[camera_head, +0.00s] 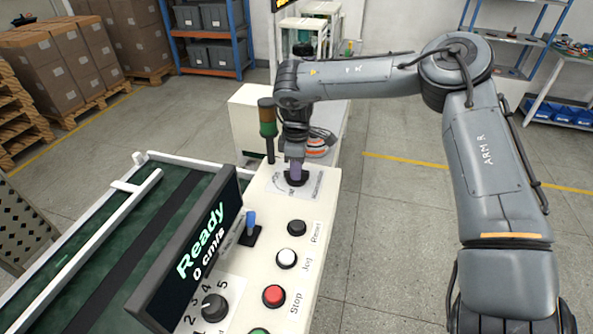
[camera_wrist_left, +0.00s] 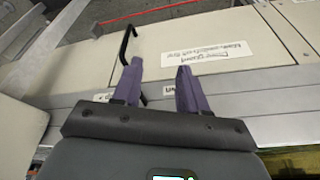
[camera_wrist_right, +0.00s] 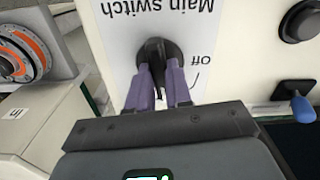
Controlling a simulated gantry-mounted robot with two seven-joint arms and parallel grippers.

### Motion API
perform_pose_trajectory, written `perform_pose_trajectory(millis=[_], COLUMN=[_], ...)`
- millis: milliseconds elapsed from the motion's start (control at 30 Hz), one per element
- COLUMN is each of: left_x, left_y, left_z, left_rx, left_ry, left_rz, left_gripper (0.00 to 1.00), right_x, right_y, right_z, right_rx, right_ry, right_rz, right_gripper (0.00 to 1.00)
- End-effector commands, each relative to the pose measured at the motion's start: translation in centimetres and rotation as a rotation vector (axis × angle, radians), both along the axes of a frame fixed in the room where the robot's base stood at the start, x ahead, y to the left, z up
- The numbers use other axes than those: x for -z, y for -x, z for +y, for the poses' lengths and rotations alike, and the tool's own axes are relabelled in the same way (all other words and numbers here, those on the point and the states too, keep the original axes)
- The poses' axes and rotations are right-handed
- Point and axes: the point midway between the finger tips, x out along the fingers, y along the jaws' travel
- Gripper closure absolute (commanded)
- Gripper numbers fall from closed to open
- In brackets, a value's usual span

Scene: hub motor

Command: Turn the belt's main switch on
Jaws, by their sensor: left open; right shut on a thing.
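The main switch is a black rotary knob, seen between my fingers in the right wrist view (camera_wrist_right: 158,50), on a white label with "Main switch" and "Off" printed on it. In the head view its dark base (camera_head: 290,181) shows at the far end of the white control panel (camera_head: 262,215). My right gripper (camera_head: 295,168) points down onto it, its purple fingers shut on the knob; they also show in the right wrist view (camera_wrist_right: 159,75). My left gripper is open and empty in the left wrist view (camera_wrist_left: 160,68). The display (camera_head: 198,250) reads "Ready" and "0 cm/s".
The panel also has a blue-handled lever (camera_head: 250,225), a black button (camera_head: 297,228), a white button (camera_head: 287,258), a red button (camera_head: 273,296) and a speed dial (camera_head: 214,307). A signal light (camera_head: 267,120) stands close left of my right gripper. The green belt (camera_head: 150,235) lies left.

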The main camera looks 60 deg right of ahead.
Motion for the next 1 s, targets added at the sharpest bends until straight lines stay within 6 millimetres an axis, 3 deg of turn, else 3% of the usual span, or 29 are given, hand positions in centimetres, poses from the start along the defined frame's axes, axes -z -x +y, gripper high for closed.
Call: perform_pose_trajectory(millis=[300,833,867,1000], left_x=[0.61,0.65,0.65,0.63], left_y=[0.02,0.02,0.01,0.0], left_z=[0.24,0.21,0.19,0.06], left_rx=[0.006,0.005,0.005,0.001], left_ry=[-0.01,-0.009,-0.008,-0.002], left_rz=[-0.001,0.0,0.0,0.0], left_gripper=[0.57,0.57,0.57,0.57], right_x=[0.01,-0.04,-0.04,-0.03], right_y=[-0.01,0.0,0.0,-0.01], right_z=[0.03,0.01,0.01,0.01], right_rx=[0.128,0.155,0.155,0.154], right_ry=[0.0,0.0,0.0,0.0], right_rz=[0.0,0.0,0.0,0.0], right_gripper=[1.0,1.0,0.79,0.58])
